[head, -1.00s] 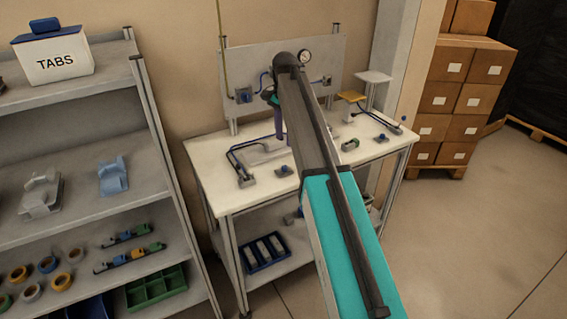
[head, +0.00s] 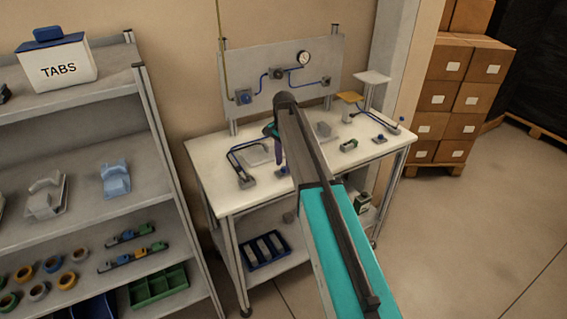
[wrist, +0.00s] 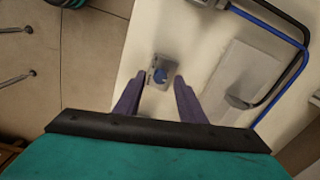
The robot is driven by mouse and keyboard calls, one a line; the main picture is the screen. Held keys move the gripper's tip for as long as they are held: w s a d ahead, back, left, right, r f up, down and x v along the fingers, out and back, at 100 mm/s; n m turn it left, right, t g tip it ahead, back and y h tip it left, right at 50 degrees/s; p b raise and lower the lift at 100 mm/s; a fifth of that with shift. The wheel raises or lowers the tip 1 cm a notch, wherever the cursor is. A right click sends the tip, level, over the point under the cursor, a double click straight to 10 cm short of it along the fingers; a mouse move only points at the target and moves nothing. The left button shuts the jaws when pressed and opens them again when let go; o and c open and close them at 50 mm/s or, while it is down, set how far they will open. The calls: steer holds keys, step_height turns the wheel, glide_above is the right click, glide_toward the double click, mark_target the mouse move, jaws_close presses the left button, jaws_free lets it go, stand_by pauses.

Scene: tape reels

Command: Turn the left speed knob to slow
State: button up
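A small blue knob (wrist: 160,75) on a grey square base sits on the white bench top in the wrist view. My gripper (wrist: 159,84) is open and empty, with its two purple fingers apart. In the picture the knob lies between the fingertips; I cannot tell the height left above it. In the head view my gripper (head: 277,158) points down over the front of the bench, and my arm covers part of the area around that knob. Another small blue-topped knob (head: 380,139) stands on the right of the bench. The knob's pointer and markings are too small to read.
A black and blue tube loop (wrist: 285,30) with a grey pad (wrist: 243,82) lies right of the knob in the wrist view. A back panel (head: 330,60) carries valves and a gauge. The shelf rack (head: 140,75) stands left; boxes (head: 455,90) stand right.

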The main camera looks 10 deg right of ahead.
steer(key=shift+f, duration=0.6)
jaws_close()
